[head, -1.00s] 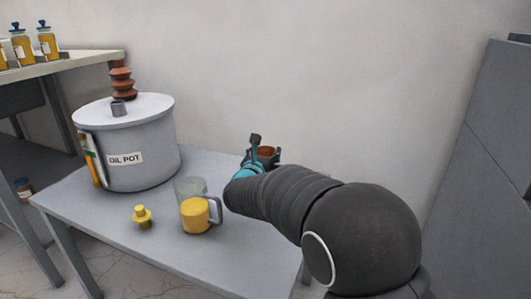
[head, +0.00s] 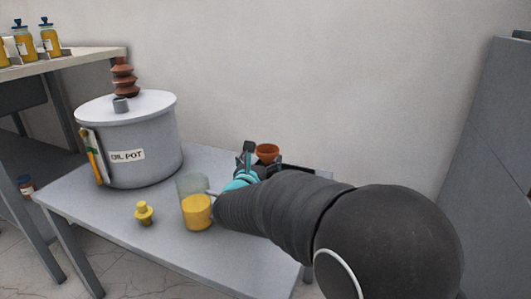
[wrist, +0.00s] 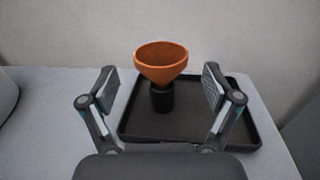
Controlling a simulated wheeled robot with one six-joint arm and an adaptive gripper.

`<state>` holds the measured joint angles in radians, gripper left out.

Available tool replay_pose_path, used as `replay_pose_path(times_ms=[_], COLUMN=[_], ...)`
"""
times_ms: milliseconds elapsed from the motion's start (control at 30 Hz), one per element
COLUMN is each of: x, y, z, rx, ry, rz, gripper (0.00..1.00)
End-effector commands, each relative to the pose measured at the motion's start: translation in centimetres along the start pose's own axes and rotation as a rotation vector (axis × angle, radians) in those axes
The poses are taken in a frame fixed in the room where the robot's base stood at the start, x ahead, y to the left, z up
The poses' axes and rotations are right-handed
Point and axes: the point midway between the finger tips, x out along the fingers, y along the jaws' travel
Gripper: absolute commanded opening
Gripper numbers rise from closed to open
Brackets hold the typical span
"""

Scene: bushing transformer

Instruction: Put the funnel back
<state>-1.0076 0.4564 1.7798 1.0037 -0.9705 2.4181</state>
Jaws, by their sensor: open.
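The orange-brown funnel (wrist: 160,62) stands upright in a dark round holder (wrist: 162,100) on a black tray (wrist: 190,126) in the wrist view. In the head view the funnel (head: 267,152) shows just beyond my gripper, partly hidden by it. My gripper (wrist: 161,82) is open, with a finger on either side in the wrist view and the funnel between and beyond them. Neither finger visibly touches the funnel. In the head view my gripper (head: 250,165) is partly hidden by my own arm.
The grey table (head: 110,206) holds the large oil pot (head: 135,145), a yellow plug (head: 144,213) and a clear cup of yellow liquid (head: 196,210). A shelf (head: 85,62) with several bottles stands at left. A wall lies behind.

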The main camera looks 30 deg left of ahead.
Motion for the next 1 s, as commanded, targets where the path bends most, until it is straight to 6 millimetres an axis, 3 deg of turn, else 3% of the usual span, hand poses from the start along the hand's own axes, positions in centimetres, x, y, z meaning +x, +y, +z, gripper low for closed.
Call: replay_pose_path(times_ms=[200,400,767,867,1000], x=[-3.9,-5.6,-5.7,-5.2,-4.2], y=[0.1,0.0,-0.3,-1.3,-5.1], z=[0.0,0.0,0.2,0.9,3.0], rx=[0.001,0.000,-0.011,-0.064,-0.270], ry=[-0.001,0.000,0.002,0.010,0.039], rz=[0.002,0.000,0.002,0.018,0.085], gripper=[0.89,0.89,0.89,0.89,0.89])
